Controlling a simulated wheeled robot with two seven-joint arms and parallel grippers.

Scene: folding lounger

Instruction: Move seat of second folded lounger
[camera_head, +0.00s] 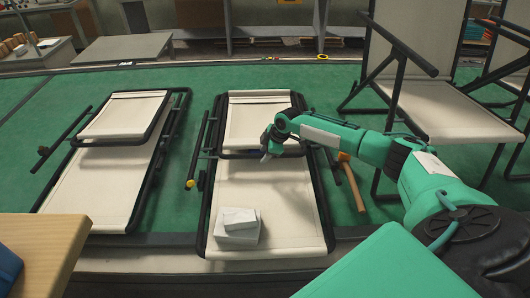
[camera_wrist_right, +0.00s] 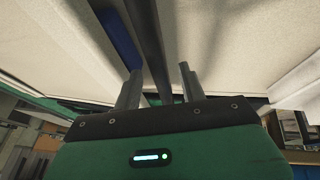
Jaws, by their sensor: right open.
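Two folded loungers lie flat on the green surface, each with cream fabric and a black tube frame. One is the left lounger (camera_head: 95,190); the other is the middle lounger (camera_head: 275,195). The middle lounger's folded seat (camera_head: 258,122) lies over its far half. My right gripper (camera_head: 266,152) is at the near edge of that seat, by its black cross tube. In the right wrist view, the open fingers (camera_wrist_right: 158,88) are apart, with a dark tube (camera_wrist_right: 150,45) running up between them. Contact with the tube cannot be told. My left gripper is not in view.
Small white boxes (camera_head: 238,225) sit on the middle lounger's near half. A hammer (camera_head: 351,182) lies right of it. An upright chair-like lounger (camera_head: 430,100) stands at the right. A wooden box (camera_head: 45,245) is at the near left.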

